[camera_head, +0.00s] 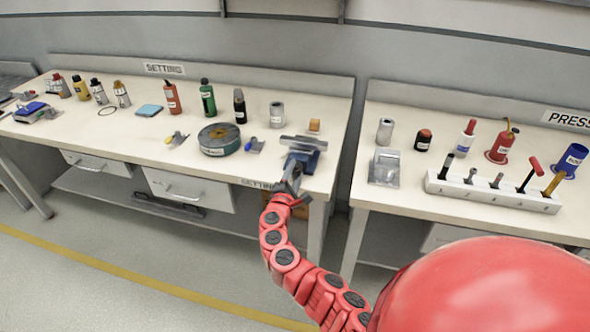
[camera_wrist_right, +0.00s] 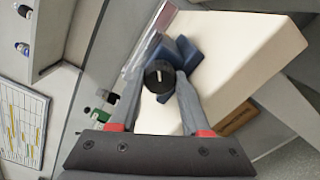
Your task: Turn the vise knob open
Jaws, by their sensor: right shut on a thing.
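The blue vise (camera_head: 304,160) with its grey jaws sits at the right front corner of the bench marked SETTING. It also shows in the right wrist view (camera_wrist_right: 183,52). The vise knob (camera_wrist_right: 159,75) is round and black with a white mark and lies between my right fingertips in that view. My right gripper (camera_head: 291,182) reaches the vise's front side and is shut on the knob. In the head view the knob is hidden or too small to tell. My left gripper is not in view.
Bottles, cans and a dark green round tin (camera_head: 219,139) stand along the SETTING bench (camera_head: 140,138). A gap separates it from the PRESS bench (camera_head: 375,195), which holds a white tool rack (camera_head: 490,193). A grey can (camera_head: 277,114) stands behind the vise.

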